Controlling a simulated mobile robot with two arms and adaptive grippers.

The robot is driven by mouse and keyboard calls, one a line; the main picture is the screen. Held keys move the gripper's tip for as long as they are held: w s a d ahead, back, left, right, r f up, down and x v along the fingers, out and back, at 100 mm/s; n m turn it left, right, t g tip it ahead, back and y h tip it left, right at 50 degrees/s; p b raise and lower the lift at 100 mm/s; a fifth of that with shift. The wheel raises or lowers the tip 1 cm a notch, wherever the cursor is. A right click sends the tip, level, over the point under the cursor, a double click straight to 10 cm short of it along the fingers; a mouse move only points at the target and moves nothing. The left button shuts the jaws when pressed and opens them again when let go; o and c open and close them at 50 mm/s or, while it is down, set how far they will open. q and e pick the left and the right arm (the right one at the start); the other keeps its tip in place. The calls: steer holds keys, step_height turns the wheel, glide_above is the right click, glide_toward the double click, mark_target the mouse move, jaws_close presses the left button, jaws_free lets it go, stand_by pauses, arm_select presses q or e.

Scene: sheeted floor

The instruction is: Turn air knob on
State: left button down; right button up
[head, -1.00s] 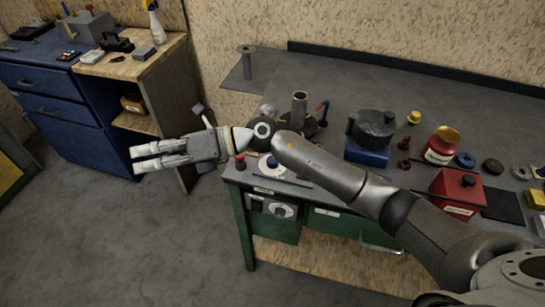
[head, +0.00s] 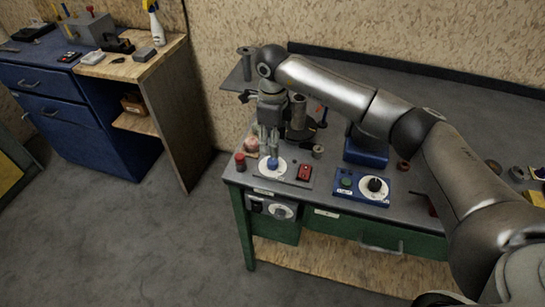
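A blue knob (head: 272,163) sits on a round white dial (head: 268,172) near the left front corner of the grey workbench. I cannot read its label, so I cannot tell for sure that it is the air knob. My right gripper (head: 268,148) points straight down, with its fingers at or just above the blue knob. Whether they touch it, and how far apart they are, is not clear. A black knob on a white dial (head: 374,186) is on a blue panel farther right. My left gripper is not in view.
A red switch (head: 304,172) is right of the blue knob, and a small red knob (head: 240,161) is left of it. A grey cylinder (head: 298,110) stands close behind my gripper. Another dial (head: 282,211) is on the bench's front. The floor at left is clear.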

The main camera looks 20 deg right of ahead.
mark_target(273, 161)
step_height(273, 161, down, 8)
steer(key=shift+p, duration=0.85)
steer(key=c, duration=1.1)
steer(key=shift+o, duration=0.2)
